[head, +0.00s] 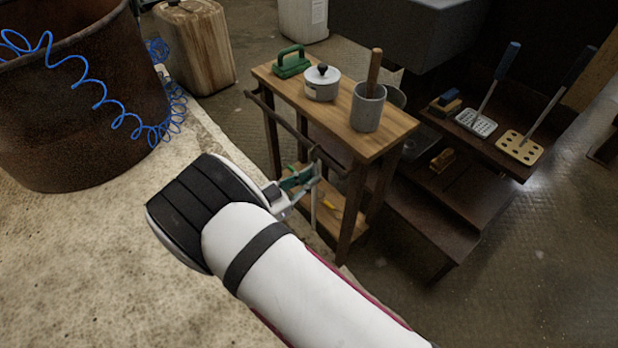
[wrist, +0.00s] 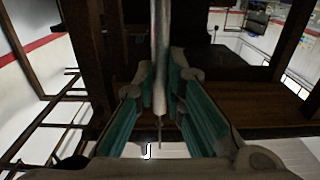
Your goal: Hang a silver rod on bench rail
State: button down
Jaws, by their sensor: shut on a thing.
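The bench (head: 397,133) is a small wooden table with a dark rail (head: 285,118) along its near left side. My gripper (head: 308,179) is beside the bench, just below the rail. It is shut on the silver rod (head: 313,212), which hangs about upright, its lower part showing below the fingers. In the wrist view the rod (wrist: 160,55) runs between the two green-padded fingers (wrist: 160,105). The rod's top end is close to the rail in the head view; I cannot tell whether it is over the rail or touching it.
On the bench top stand a green-handled tool (head: 291,63), a lidded white pot (head: 322,84) and a grey cup (head: 368,108) with a wooden handle in it. A dark stepped stand (head: 445,205) is at the right. A rusty drum (head: 80,110) with blue coiled hose stands left.

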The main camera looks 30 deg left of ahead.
jog(key=c, duration=1.6)
grip_release()
jog(key=shift+o, duration=0.2)
jog(key=shift+s, duration=0.1)
jog(key=v, duration=1.1)
jog(key=shift+s+a, duration=0.25)
jog(key=shift+s, duration=0.1)
jog(key=shift+f, duration=0.1)
